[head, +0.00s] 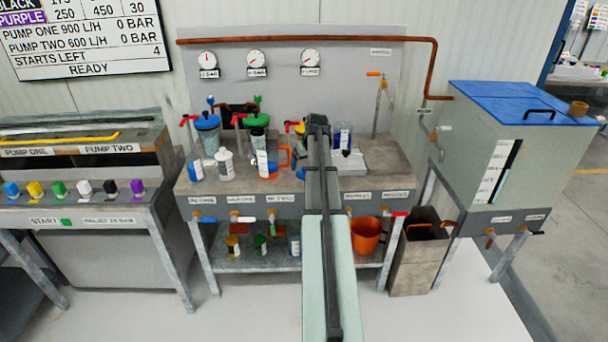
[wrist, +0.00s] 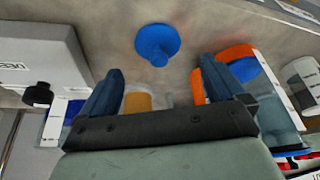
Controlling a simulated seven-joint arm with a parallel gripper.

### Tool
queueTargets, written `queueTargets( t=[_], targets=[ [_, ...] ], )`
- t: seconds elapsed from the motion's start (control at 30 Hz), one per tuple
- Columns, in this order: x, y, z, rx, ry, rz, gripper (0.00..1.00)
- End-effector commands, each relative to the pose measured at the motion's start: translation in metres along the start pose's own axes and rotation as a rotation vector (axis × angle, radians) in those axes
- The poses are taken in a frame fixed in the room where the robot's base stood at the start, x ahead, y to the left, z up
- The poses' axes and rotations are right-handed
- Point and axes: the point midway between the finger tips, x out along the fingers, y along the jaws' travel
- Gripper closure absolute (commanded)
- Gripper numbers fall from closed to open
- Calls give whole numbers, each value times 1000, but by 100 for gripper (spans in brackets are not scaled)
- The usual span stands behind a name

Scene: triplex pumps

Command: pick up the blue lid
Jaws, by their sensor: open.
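A blue round lid (wrist: 157,42) with a knob or stem shows in the wrist view, against the grey bench surface at the top middle. It is beyond my fingertips and between their lines, apart from both. My gripper (wrist: 158,80) is open, with a dark blue finger on each side and no lid between them. Another blue lid (head: 207,122) tops a clear jar at the bench's left. The large tank at right also has a flat blue lid (head: 525,101).
An orange-rimmed vessel (wrist: 237,53) stands close by my right finger in the wrist view. A grey box (wrist: 40,62) is at the left there. A green-topped jar (head: 257,119) and white bottles (head: 225,164) crowd the bench's left half. A copper pipe (head: 320,39) runs above.

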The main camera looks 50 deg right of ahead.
Motion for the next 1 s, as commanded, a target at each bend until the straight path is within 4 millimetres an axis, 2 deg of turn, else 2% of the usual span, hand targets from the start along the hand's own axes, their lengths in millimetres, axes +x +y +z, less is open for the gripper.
queueTargets(
  t=[0.33, 0.63, 1.0],
  targets=[
    [41, 1, 5, 0, 0, -1, 4],
    [46, 1, 6, 0, 0, 0, 5],
    [46, 1, 6, 0, 0, 0, 40]
  ],
)
